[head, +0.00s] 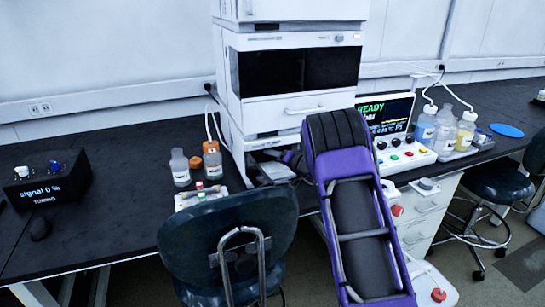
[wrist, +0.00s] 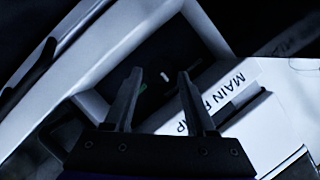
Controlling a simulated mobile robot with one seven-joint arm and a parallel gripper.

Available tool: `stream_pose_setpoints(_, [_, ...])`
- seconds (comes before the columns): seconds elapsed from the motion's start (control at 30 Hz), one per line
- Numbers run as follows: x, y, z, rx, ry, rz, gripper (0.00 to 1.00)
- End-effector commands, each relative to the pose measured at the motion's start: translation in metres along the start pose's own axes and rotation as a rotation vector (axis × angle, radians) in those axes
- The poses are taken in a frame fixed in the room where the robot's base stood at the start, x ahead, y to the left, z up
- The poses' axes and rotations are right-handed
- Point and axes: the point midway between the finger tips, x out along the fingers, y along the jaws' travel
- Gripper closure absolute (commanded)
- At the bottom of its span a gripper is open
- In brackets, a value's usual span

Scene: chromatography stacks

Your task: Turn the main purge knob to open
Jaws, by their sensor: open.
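My gripper (wrist: 160,73) is open, with its two dark fingers apart and nothing clearly held between them. Beyond the fingertips is a dark recessed panel (wrist: 190,42) in a pale housing. A short white mark (wrist: 165,75) and a small green mark (wrist: 142,87) show on it between the fingers. The main purge knob's outline is too dark to make out, so contact cannot be told. A white label (wrist: 225,88) reading "MAIN P…" is partly covered by the right finger. In the head view, my purple arm hides the gripper at the base of the white chromatography stack (head: 290,110).
A control box with a READY screen (head: 385,112) and more bottles (head: 445,130) stand to the right. A dark chair (head: 225,235) is in front of the bench (head: 110,210). A black signal box (head: 45,178) sits at left.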

Motion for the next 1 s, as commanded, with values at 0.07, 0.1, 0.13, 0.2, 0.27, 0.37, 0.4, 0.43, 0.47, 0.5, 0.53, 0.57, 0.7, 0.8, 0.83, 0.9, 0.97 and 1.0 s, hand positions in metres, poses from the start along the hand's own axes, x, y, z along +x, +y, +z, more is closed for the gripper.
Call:
stream_pose_setpoints(0.07, [0.0076, -0.0003, 0.0005, 0.000, -0.001, -0.001, 0.44])
stream_pose_setpoints(0.1, [0.0100, -0.0003, 0.0006, 0.000, -0.001, -0.001, 0.44])
stream_pose_setpoints(0.13, [0.0115, -0.0005, 0.0005, 0.000, 0.000, -0.001, 0.44])
stream_pose_setpoints(0.2, [0.0135, -0.0006, 0.0003, 0.000, 0.000, -0.001, 0.44])
stream_pose_setpoints(0.27, [0.0142, -0.0006, 0.0002, 0.000, 0.000, -0.001, 0.44])
stream_pose_setpoints(0.37, [0.0143, -0.0006, 0.0001, 0.000, 0.000, -0.001, 0.44])
stream_pose_setpoints(0.4, [0.0142, -0.0006, 0.0001, 0.000, 0.000, -0.001, 0.44])
stream_pose_setpoints(0.43, [0.0142, -0.0006, 0.0001, 0.000, 0.000, -0.001, 0.44])
stream_pose_setpoints(0.47, [0.0141, -0.0005, 0.0001, 0.000, 0.000, -0.001, 0.44])
stream_pose_setpoints(0.5, [0.0141, -0.0006, 0.0001, 0.000, 0.000, -0.001, 0.49])
stream_pose_setpoints(0.53, [0.0140, -0.0005, 0.0000, 0.000, 0.000, -0.001, 0.55])
stream_pose_setpoints(0.57, [0.0140, -0.0005, 0.0000, 0.000, 0.000, -0.001, 0.60])
stream_pose_setpoints(0.7, [0.0139, -0.0006, 0.0000, 0.000, 0.000, -0.001, 0.85])
stream_pose_setpoints(0.8, [0.0139, -0.0006, 0.0000, 0.000, 0.000, -0.001, 1.00])
stream_pose_setpoints(0.83, [0.0139, -0.0007, -0.0001, 0.000, 0.000, -0.001, 1.00])
stream_pose_setpoints(0.9, [0.0138, -0.0007, -0.0001, 0.001, 0.000, -0.001, 1.00])
stream_pose_setpoints(0.97, [0.0138, -0.0006, -0.0002, 0.003, 0.001, -0.002, 1.00])
stream_pose_setpoints(1.0, [0.0137, -0.0004, -0.0003, 0.006, 0.001, -0.003, 1.00])
